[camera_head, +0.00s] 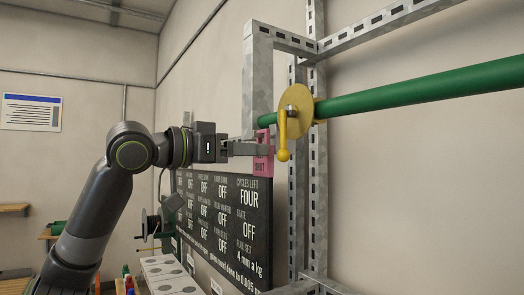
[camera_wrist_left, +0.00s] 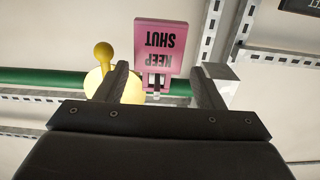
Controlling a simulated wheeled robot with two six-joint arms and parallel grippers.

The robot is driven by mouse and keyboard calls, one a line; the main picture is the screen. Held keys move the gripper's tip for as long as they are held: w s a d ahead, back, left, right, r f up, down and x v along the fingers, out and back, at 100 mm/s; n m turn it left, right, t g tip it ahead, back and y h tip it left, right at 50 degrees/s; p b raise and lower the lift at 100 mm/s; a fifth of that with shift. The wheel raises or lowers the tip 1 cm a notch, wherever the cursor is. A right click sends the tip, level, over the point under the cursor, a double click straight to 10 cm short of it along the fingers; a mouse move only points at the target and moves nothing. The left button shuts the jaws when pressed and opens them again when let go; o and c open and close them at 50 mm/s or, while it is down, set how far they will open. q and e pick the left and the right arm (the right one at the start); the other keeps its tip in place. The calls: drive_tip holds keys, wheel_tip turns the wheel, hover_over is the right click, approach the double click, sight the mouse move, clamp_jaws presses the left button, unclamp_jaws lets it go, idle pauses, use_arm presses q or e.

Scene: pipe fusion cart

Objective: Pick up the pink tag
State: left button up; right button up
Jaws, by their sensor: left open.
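The pink tag (camera_head: 263,167) hangs upright by the yellow valve handle (camera_head: 283,132), and its lower word reads "SHUT" in the head view. In the left wrist view the pink tag (camera_wrist_left: 160,42) appears upside down, reading "KEEP SHUT". My left gripper (camera_head: 262,147) reaches in from the left at the tag's upper part and hides some of it. In the wrist view my left gripper (camera_wrist_left: 164,76) is open, with the tag's narrow slotted end between its two fingers and gaps on both sides. My right gripper is not in view.
A green pipe (camera_head: 420,92) runs right from the yellow disc (camera_head: 297,104). Slotted metal posts and rails (camera_head: 318,190) stand close right of the tag. A black status board (camera_head: 225,215) is below the gripper. Open air lies left of the tag, above my arm.

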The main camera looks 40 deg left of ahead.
use_arm(q)
drive_tip(key=p+x, duration=0.2)
drive_tip(key=x, duration=0.1)
drive_tip(key=shift+w+d+r, duration=0.1)
drive_tip(key=shift+w+d, duration=0.15)
drive_tip(key=shift+d, duration=0.05)
drive_tip(key=shift+w+d, duration=0.15)
drive_tip(key=shift+w, duration=0.25)
drive_tip(key=shift+s, duration=0.1)
drive_tip(key=shift+c, duration=0.5)
drive_tip(key=c, duration=0.6)
